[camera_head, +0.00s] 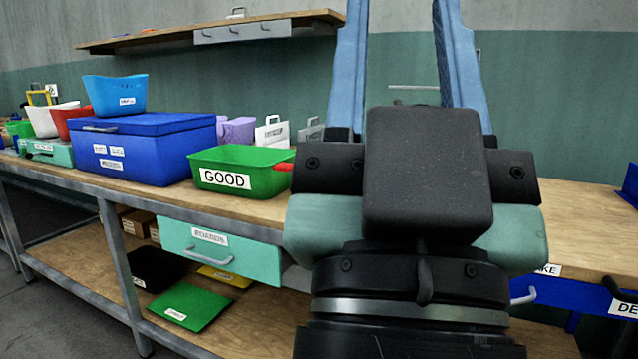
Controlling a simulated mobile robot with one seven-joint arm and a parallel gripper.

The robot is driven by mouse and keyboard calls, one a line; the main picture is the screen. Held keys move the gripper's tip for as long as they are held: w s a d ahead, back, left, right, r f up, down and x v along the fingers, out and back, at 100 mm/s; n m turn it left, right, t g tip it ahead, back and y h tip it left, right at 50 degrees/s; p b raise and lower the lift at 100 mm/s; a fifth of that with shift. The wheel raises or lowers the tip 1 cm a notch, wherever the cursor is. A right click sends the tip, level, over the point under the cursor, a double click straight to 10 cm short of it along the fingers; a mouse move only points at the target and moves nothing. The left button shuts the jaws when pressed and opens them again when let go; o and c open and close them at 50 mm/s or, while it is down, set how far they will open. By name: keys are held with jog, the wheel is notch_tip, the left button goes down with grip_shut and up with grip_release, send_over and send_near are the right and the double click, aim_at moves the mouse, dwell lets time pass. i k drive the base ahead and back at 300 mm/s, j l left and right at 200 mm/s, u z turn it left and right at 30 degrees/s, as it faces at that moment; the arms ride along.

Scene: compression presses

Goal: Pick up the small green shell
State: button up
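My gripper (402,15) fills the right centre of the head view, close to the camera and pointing up. Its two blue fingers stand wide apart, with only wall and a thin pale bar in the background showing between them. The fingertips are cut off by the top edge. I cannot pick out a small green shell for certain. My gripper hides part of the bench behind it. A green bin labelled GOOD (262,178) stands on the bench left of my gripper, with a small red thing at its right edge.
A blue chest (150,155) stands on the wooden bench (130,188), with a light-blue bin (115,93) on top. A red bin (75,122) and a white bin (46,120) stand farther left. A teal drawer (222,252) hangs below. A wall shelf (210,30) is above.

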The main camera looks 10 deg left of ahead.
aim_at(24, 129)
jog(key=i+j+u, duration=0.1)
jog(key=j, duration=0.6)
jog(key=i+j+u, duration=0.15)
jog(key=i+j, duration=0.15)
jog(key=j, duration=0.35)
jog(key=i+j+u, duration=0.1)
jog(key=j, duration=0.6)
jog(key=i+j+u, duration=0.15)
jog(key=i+j, duration=0.2)
jog(key=j, duration=0.25)
jog(key=i+j+u, duration=0.1)
jog(key=i+j, duration=0.2)
jog(key=j, duration=0.3)
jog(key=i+j+u, duration=0.15)
jog(key=i+j, duration=0.2)
jog(key=j, duration=0.25)
jog(key=i+j+u, duration=0.1)
jog(key=i+j, duration=0.2)
jog(key=j, duration=0.25)
jog(key=i+j+u, duration=0.15)
jog(key=i+j, duration=0.25)
jog(key=j, duration=0.1)
